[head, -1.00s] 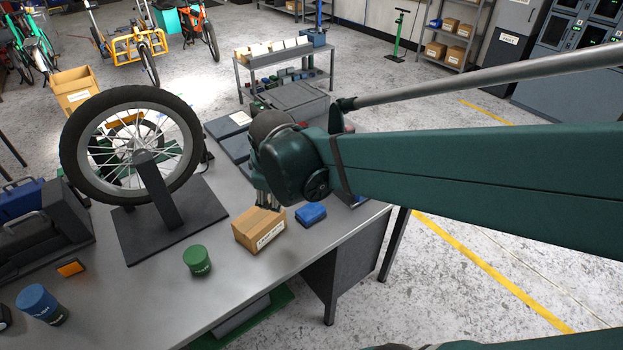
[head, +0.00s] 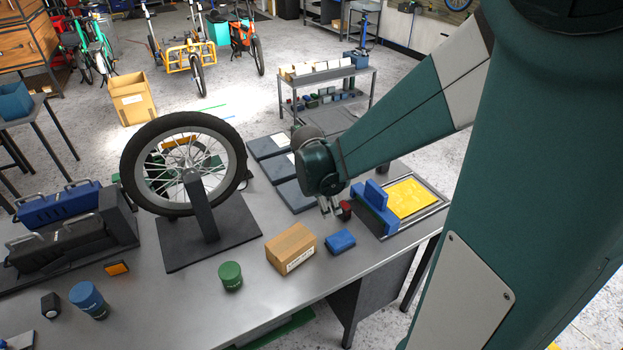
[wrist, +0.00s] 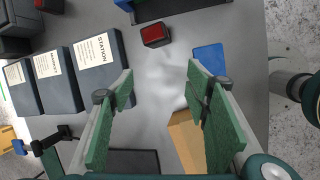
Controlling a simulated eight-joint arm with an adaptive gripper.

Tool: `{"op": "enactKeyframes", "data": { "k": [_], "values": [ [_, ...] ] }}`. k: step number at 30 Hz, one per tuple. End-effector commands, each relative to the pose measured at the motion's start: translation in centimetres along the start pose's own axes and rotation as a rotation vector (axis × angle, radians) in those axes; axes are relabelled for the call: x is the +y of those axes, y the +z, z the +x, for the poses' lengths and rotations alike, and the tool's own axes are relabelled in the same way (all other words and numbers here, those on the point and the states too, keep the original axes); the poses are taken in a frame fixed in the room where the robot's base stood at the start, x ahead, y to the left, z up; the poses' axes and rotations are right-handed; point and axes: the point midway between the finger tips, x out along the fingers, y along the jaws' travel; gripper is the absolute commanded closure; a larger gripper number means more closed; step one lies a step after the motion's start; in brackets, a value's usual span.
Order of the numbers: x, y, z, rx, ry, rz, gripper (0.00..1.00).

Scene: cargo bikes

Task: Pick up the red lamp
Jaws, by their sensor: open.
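The red lamp (wrist: 155,34) is a small dark block with a red top, on the grey bench near the top middle of the wrist view. In the head view the lamp (head: 345,210) shows just right of my fingertips. My gripper (head: 328,206) points down over the bench. In the wrist view my gripper (wrist: 160,73) has its green fingers wide apart with nothing between them. The lamp lies beyond the fingertips, apart from them.
A blue block (head: 341,241) and a cardboard box (head: 291,248) stand close by at the front. A blue fixture (head: 374,208) with a yellow panel is right of the lamp. Dark flat cases (wrist: 97,58) lie left in the wrist view. A wheel on a stand (head: 183,165) rises further left.

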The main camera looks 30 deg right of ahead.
Motion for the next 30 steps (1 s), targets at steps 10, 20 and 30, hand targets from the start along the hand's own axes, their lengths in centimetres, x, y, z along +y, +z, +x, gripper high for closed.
{"op": "enactKeyframes", "data": {
  "k": [10,20,30],
  "values": [
    [1.4,2.6,3.4,-0.05,-0.076,-0.229,0.52],
    [1.7,3.9,5.6,-0.069,-0.126,-0.363,0.52],
    [1.6,4.0,5.9,-0.071,-0.131,-0.375,0.52]
  ]
}}
